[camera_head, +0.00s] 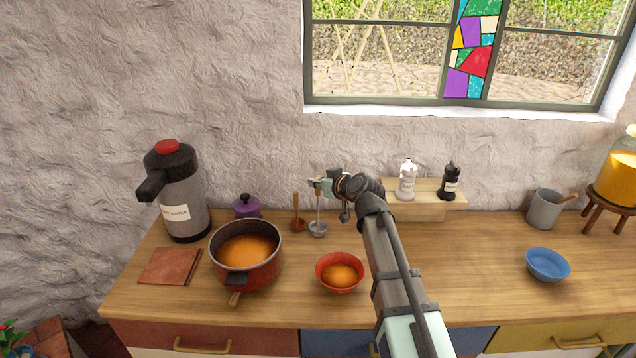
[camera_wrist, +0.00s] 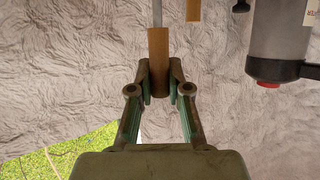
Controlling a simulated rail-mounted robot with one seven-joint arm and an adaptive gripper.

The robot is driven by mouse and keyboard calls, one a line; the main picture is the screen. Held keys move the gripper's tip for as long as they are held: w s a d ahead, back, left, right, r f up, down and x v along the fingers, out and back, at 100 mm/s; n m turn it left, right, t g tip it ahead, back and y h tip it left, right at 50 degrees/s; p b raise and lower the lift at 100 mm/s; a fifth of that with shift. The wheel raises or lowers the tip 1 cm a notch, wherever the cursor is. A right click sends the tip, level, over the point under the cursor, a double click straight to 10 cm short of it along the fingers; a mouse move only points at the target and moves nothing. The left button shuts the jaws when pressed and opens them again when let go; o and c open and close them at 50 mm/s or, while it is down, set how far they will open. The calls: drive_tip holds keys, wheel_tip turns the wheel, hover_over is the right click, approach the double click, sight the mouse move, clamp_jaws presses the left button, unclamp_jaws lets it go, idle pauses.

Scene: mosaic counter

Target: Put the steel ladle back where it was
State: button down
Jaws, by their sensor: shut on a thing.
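The steel ladle (camera_head: 318,229) hangs upright below my gripper (camera_head: 319,187), its bowl low over the back of the counter near the wall. In the wrist view, my gripper (camera_wrist: 160,88) is shut on the ladle's wooden handle (camera_wrist: 158,48), and the steel shaft (camera_wrist: 156,12) runs on from it. I cannot tell if the ladle's bowl touches the counter. A wooden ladle (camera_head: 297,224) stands just left of the steel one, with a small gap; part of its handle (camera_wrist: 193,10) shows in the wrist view.
A red pot of orange soup (camera_head: 246,278) and a red bowl of soup (camera_head: 340,274) stand in front. A purple lidded thing (camera_head: 246,207) and hot-water flask (camera_head: 182,205) are left. Right are a wooden shelf (camera_head: 428,212) with shakers and a blue bowl (camera_head: 547,265).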

drive_tip(key=c, duration=1.1)
unclamp_jaws()
drive_tip(key=shift+r+p, duration=0.2)
drive_tip(key=shift+p, duration=0.15)
drive_tip(key=shift+s+d, duration=0.2)
drive_tip(key=shift+s, duration=0.1)
drive_tip(key=b+v, duration=0.2)
drive_tip(key=v, duration=0.9)
drive_tip(key=shift+s+d+r+b, duration=0.1)
drive_tip(key=shift+r+b, duration=0.05)
drive_tip(key=shift+b, duration=0.25)
